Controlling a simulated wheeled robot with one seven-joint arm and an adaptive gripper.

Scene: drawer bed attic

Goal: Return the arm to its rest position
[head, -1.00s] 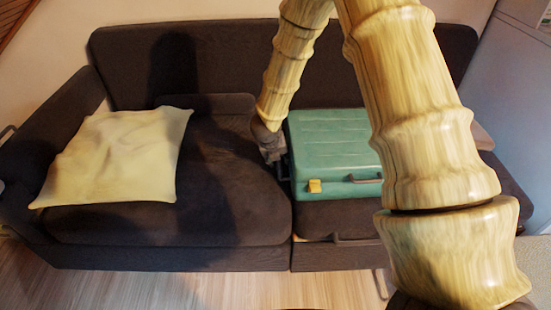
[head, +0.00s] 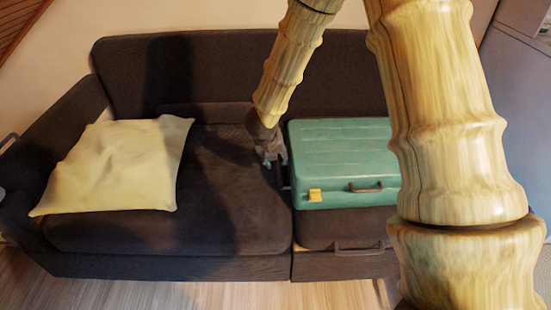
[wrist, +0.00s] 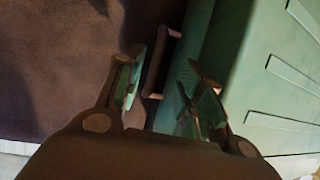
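My gripper (head: 272,158) is at the end of my wood-patterned arm, just left of the green suitcase (head: 345,160) on the sofa. In the wrist view, the two fingers of my gripper (wrist: 162,100) stand apart with a gap between them. A dark side handle (wrist: 172,35) of the suitcase shows beyond and partly between the fingertips. I cannot tell whether the fingers touch it. The suitcase lies flat, with a yellow latch (head: 315,195) and a front handle (head: 366,188). Its right part is hidden behind my arm.
The dark sofa (head: 150,232) spans most of the head view. A cream cushion (head: 115,168) lies on its left seat. The sofa backrest (head: 225,65) stands behind, and wooden floor (head: 130,293) shows in front.

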